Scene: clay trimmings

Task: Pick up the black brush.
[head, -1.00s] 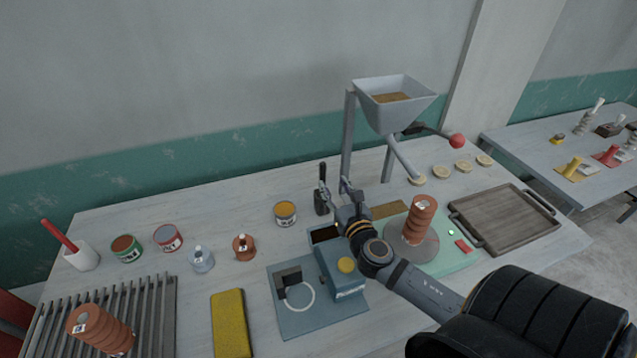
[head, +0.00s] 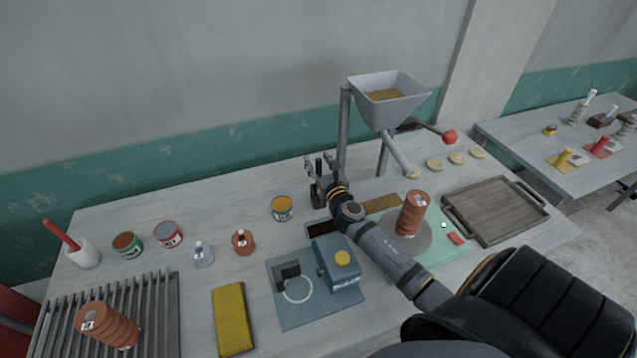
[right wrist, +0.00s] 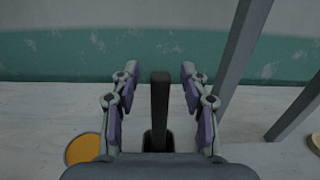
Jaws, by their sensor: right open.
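The black brush (head: 319,169) stands upright at the back of the table, beside the hopper's left leg. Its dark handle also shows in the right wrist view (right wrist: 160,105), with a wider dark piece at its foot, partly hidden by my gripper's body. My right gripper (head: 320,162) is open around the brush handle. In the right wrist view, one finger of the gripper (right wrist: 160,70) is on each side of the handle, with a visible gap on both sides. My left gripper is in neither view.
The grey hopper stand (head: 343,130) rises just right of the brush. A yellow-topped can (head: 282,214) stands to the left. The table behind the can is clear.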

